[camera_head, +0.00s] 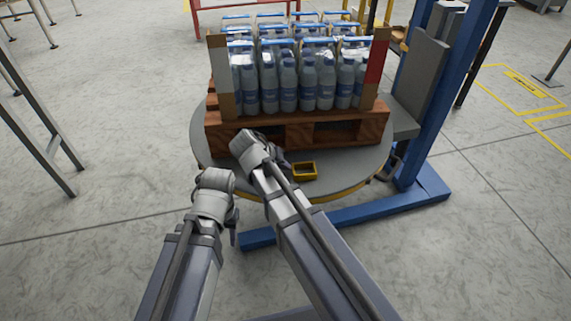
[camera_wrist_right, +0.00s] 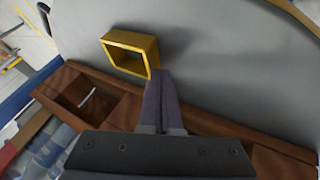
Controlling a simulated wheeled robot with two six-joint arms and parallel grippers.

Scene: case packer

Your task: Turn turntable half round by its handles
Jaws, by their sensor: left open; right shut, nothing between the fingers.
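The round grey turntable (camera_head: 350,178) carries a wooden pallet (camera_head: 350,132) loaded with bottles. A yellow square handle (camera_head: 304,170) stands on the turntable's near side, in front of the pallet; it also shows in the right wrist view (camera_wrist_right: 143,67). No second handle can be made out. My right gripper (camera_head: 284,161) is over the plate, just left of the handle. In the right wrist view its fingers (camera_wrist_right: 158,78) are shut and empty, close beside the yellow frame; whether they touch it is unclear. My left gripper (camera_head: 234,229) is open, mostly hidden by its wrist, apart from the turntable's near-left edge.
Several blue-capped water bottles (camera_head: 308,85) stand on the pallet between corner boards (camera_head: 376,65). A blue post (camera_head: 452,90) and its floor base (camera_head: 350,214) stand right of and below the turntable. Grey metal legs (camera_head: 48,165) are at left. The floor between is clear.

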